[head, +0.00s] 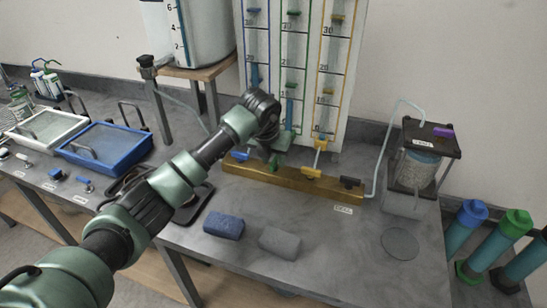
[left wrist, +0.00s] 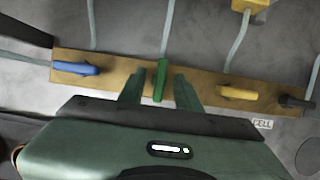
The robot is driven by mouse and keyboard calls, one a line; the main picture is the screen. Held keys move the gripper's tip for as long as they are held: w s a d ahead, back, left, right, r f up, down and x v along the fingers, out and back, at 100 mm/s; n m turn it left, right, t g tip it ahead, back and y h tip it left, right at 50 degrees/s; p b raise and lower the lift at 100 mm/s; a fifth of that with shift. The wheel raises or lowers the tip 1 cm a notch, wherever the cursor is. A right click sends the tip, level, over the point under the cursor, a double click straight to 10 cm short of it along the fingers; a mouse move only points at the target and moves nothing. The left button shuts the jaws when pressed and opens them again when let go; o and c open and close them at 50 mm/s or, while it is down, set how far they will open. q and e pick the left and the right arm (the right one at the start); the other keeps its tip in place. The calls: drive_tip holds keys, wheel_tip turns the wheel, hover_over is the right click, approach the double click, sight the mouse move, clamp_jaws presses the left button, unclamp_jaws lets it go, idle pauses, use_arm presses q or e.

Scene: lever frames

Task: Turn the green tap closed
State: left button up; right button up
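The green tap (left wrist: 160,80) is a lever on a brass manifold bar (left wrist: 205,91). Its handle lies across the bar, in line with the tube behind it. My left gripper (left wrist: 159,90) is open, with one finger on each side of the green handle and a small gap showing on both sides. In the head view my left gripper (head: 277,145) is over the bar, and the green tap (head: 273,163) shows partly below it. My right gripper is not in view.
The blue tap (left wrist: 76,68), yellow tap (left wrist: 238,93) and black tap (left wrist: 296,102) lie along the bar. A blue block (head: 223,225) and a grey block (head: 280,242) lie in front. A caged jar (head: 418,167) stands at right.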

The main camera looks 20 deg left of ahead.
use_arm(q)
clamp_jaws()
drive_tip(key=m+h+b, duration=0.1)
drive_tip(key=m+b, duration=0.1)
drive_tip(key=m, duration=0.1)
drive_tip(key=shift+w+a+f, duration=0.1)
drive_tip(key=shift+a, duration=0.05)
drive_tip(key=m+b, duration=0.1)
drive_tip(key=m, duration=0.1)
drive_tip(key=m+g+h+b, duration=0.1)
drive_tip(key=m, duration=0.1)
drive_tip(key=shift+a+h, duration=0.1)
drive_tip(key=shift+h, duration=0.2)
drive_tip(key=m+b, duration=0.1)
drive_tip(key=m, duration=0.1)
drive_tip(key=m+g+h, duration=0.1)
drive_tip(key=m, duration=0.2)
drive_tip(key=shift+w+g+b, duration=0.2)
drive_tip(key=shift+g+b, duration=0.1)
drive_tip(key=shift+b, duration=0.05)
drive_tip(key=m+g, duration=0.1)
drive_tip(key=m, duration=0.2)
drive_tip(key=m+g, duration=0.1)
drive_tip(key=m, duration=0.1)
drive_tip(key=shift+w+r+m+h+b, duration=0.1)
drive_tip(key=shift+r+m+h+b, duration=0.1)
drive_tip(key=shift+m+h+b, duration=0.15)
drive_tip(key=shift+m, duration=0.25)
